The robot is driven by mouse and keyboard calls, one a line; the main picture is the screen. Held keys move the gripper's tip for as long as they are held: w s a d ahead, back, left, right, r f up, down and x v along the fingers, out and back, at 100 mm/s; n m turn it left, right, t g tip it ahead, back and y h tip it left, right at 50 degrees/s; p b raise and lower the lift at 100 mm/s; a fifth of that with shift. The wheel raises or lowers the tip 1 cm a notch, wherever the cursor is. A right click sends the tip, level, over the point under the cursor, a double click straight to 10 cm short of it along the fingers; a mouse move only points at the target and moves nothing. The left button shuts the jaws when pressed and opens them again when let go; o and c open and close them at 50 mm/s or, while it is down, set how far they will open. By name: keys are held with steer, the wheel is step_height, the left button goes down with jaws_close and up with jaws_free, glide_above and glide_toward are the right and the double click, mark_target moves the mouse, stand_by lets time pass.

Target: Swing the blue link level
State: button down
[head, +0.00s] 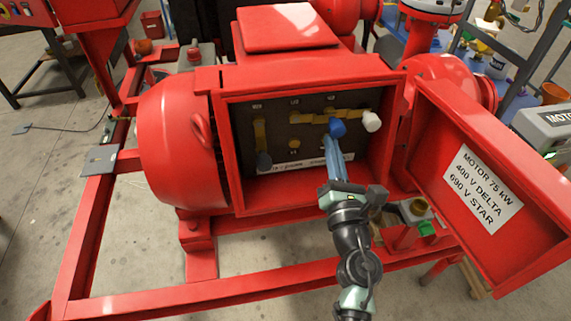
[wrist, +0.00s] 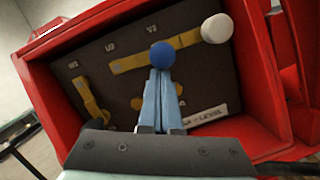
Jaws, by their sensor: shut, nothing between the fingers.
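The blue link is a brass bar with a blue knob (head: 337,128) on its right end, on the dark terminal board inside the open red box. In the wrist view the blue knob (wrist: 162,54) shows above my fingertips, and its bar (wrist: 128,64) runs left from it, roughly in line with the upper row and near level with the board. My gripper (head: 331,140) is shut and empty, its blue fingers (wrist: 161,74) reaching up to just under the blue knob. I cannot tell whether they touch it. The fingers hide part of the board below.
A brass link with a white knob (head: 372,121) lies level at the right. A link with a dark knob (head: 264,160) hangs upright at the left. The red box walls surround the board, and the open door (head: 440,140) with a motor label stands at the right.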

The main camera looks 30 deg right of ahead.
steer(key=shift+d+r+n, duration=0.1)
steer(key=shift+r+n, duration=0.05)
steer(key=shift+n, duration=0.15)
stand_by(0.4)
steer(key=s+a+f+b, duration=0.5)
steer(key=s+b, duration=0.1)
steer(key=s, duration=0.2)
steer(key=shift+s+a+f, duration=0.2)
steer(key=shift+s+a, duration=0.1)
steer(key=shift+s, duration=0.1)
stand_by(0.5)
